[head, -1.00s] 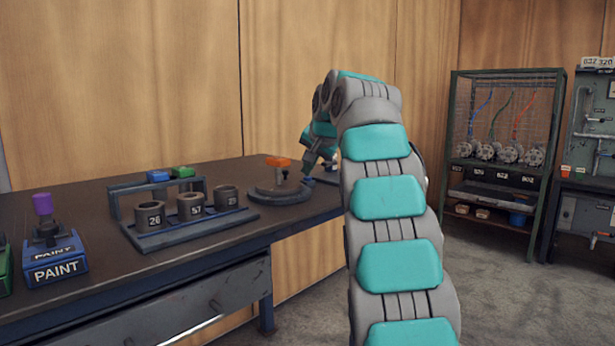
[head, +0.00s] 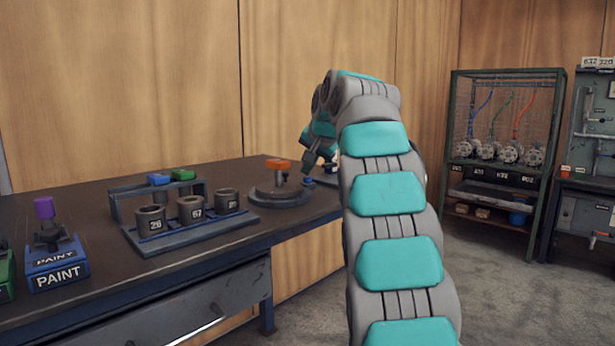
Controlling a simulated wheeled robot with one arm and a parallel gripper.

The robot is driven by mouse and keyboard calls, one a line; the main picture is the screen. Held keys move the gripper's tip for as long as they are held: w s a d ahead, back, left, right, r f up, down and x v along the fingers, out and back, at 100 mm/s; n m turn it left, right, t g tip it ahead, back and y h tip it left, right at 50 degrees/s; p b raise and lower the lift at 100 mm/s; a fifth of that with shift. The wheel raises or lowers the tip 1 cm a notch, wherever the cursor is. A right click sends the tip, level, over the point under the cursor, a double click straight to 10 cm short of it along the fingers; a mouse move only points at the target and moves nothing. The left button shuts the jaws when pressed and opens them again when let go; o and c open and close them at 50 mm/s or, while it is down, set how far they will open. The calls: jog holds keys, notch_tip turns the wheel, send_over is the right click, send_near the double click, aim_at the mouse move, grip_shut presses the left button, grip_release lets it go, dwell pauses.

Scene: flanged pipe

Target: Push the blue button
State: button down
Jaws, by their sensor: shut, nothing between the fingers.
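A small blue piece (head: 308,181), which looks like the blue button, sits on the far right part of the dark workbench (head: 85,205), close to the round base with the orange top. My arm reaches forward from the lower right and bends down at the far end. My gripper (head: 309,168) points down, shut and empty, with its tip just above or at the blue piece. I cannot tell whether they touch. The arm hides the bench's right end.
A round flange (head: 278,197) with an orange top (head: 278,165) stands just left of my gripper. A rack (head: 190,228) holds numbered grey sleeves, with blue (head: 159,179) and green (head: 183,174) blocks behind. A paint stand (head: 56,265) is at left. A caged shelf (head: 500,150) stands at right.

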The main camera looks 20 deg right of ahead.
aim_at(308, 183)
notch_tip(308, 183, up, 6)
jog(key=p, duration=0.6)
jog(key=shift+s, duration=0.1)
dwell(0.3)
